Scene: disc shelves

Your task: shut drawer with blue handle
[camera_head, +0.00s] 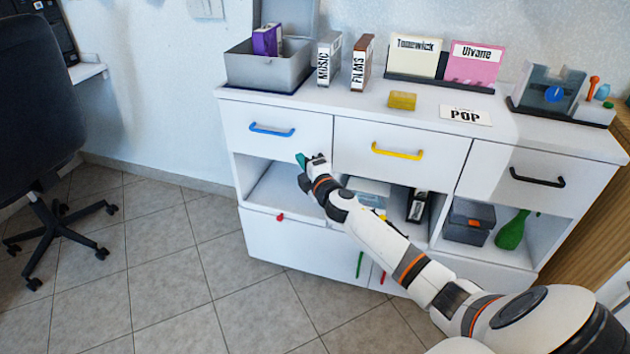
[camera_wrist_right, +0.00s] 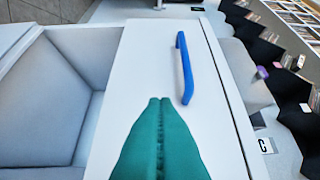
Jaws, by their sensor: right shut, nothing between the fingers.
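The drawer with the blue handle is the upper left drawer (camera_head: 300,120) of a white cabinet. Its blue handle (camera_head: 272,130) is a horizontal bar on the white front. In the head view the drawer front looks about level with the cabinet face; a small gap cannot be ruled out. My right gripper (camera_head: 301,160), with teal fingers, is just below the drawer's lower edge, right of the handle. In the right wrist view the shut, empty fingers (camera_wrist_right: 160,100) point at the drawer front, beside the blue handle (camera_wrist_right: 184,68). Contact cannot be told. My left gripper is out of view.
An open compartment (camera_head: 285,190) lies below the drawer. A yellow-handled drawer (camera_head: 398,151) and a black-handled drawer (camera_head: 537,177) are to the right. A grey box (camera_head: 268,69) and disc cases stand on top. An office chair (camera_head: 40,110) stands at left; floor before the cabinet is clear.

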